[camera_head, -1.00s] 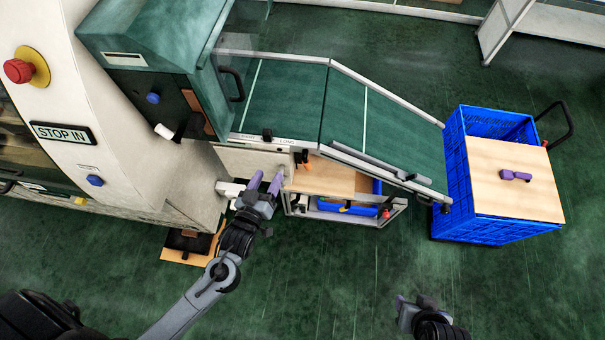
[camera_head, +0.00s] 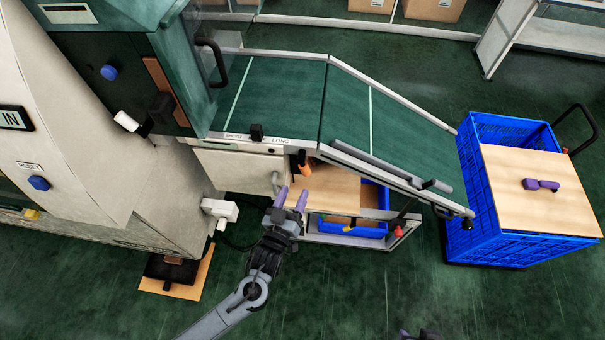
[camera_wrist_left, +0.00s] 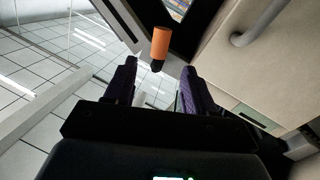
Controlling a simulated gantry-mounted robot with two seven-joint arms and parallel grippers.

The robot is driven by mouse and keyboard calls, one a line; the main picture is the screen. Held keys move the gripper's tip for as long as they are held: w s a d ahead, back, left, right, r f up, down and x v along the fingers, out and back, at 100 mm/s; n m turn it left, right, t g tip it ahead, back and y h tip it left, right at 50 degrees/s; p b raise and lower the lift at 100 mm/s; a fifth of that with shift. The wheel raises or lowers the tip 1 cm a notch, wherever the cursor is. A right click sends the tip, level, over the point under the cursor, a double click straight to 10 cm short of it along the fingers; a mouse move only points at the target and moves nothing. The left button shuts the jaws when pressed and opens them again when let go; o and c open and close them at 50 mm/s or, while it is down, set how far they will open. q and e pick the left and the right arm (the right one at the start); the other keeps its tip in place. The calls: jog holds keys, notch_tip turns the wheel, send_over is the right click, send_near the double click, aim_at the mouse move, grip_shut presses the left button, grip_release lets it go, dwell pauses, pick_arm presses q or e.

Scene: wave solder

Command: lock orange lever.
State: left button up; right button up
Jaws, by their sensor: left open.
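The orange lever (camera_head: 306,169) hangs below the front rail of the green conveyor, at the top left corner of the wooden shelf. In the left wrist view the lever's orange grip (camera_wrist_left: 160,41) with a dark end lies just beyond the fingertips, in line with the gap between them. My left gripper (camera_head: 292,197) is open and empty, its purple fingers pointing up toward the lever from just below it. The fingers also show in the wrist view (camera_wrist_left: 159,70), apart from the lever. My right gripper is barely in view at the bottom edge (camera_head: 421,335); its fingers cannot be made out.
A white cabinet panel with a handle (camera_head: 275,181) stands left of the lever. A blue crate (camera_head: 497,232) stands right. Floor in front is clear.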

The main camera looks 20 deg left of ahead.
aim_at(303, 172)
pick_arm(q)
jog(key=w, duration=0.8)
jog(key=shift+w+a+b, duration=0.2)
jog(key=shift+b, duration=0.15)
jog(key=shift+c, duration=0.5)
grip_shut()
